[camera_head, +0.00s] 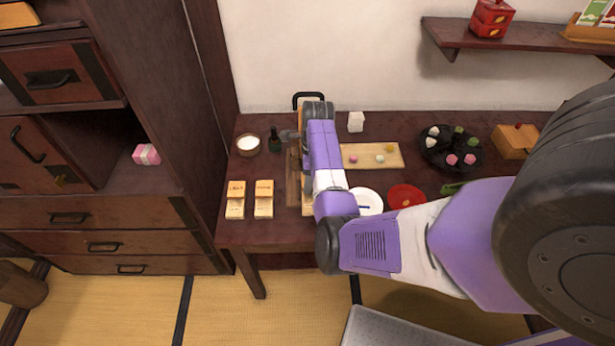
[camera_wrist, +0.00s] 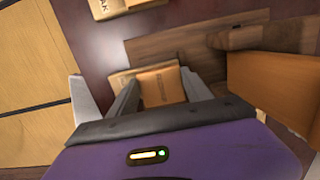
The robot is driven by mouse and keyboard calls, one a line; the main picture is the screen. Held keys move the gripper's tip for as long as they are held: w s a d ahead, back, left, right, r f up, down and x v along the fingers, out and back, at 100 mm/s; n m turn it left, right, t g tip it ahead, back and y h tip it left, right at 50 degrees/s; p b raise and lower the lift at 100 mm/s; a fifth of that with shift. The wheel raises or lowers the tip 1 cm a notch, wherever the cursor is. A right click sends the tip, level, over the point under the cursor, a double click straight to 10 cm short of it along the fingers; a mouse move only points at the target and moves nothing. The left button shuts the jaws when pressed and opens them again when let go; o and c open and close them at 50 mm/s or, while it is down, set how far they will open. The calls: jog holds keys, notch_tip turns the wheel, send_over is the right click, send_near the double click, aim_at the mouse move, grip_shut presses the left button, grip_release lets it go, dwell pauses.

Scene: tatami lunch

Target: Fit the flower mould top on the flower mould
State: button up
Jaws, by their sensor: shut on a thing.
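In the wrist view my gripper (camera_wrist: 160,90) is shut on a small orange-brown wooden block (camera_wrist: 160,84) with a label too blurred to read; I take it for the flower mould top. A paler wooden edge (camera_wrist: 121,77) shows beside and behind the block, perhaps the flower mould. I cannot tell whether the two touch. In the head view my arm hides my gripper and the held block.
Two labelled wooden moulds (camera_head: 235,189) (camera_head: 264,188) stand at the table's left. A wooden press-like stand (camera_head: 293,182) is partly behind my arm. A white bowl (camera_head: 248,144), dark bottle (camera_head: 275,140), white plate (camera_head: 370,201), red plate (camera_head: 405,196) and black sweets tray (camera_head: 447,163) are around.

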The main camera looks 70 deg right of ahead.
jog(key=shift+f+b, duration=0.45)
jog(key=shift+f, duration=0.3)
jog(key=o, duration=1.4)
jog(key=shift+s+d+r, duration=0.1)
jog(key=shift+s+r, duration=0.1)
jog(key=shift+r, duration=1.75)
jog(key=shift+s+d+r, duration=0.1)
jog(key=shift+s+r, duration=0.1)
jog(key=shift+r, duration=1.75)
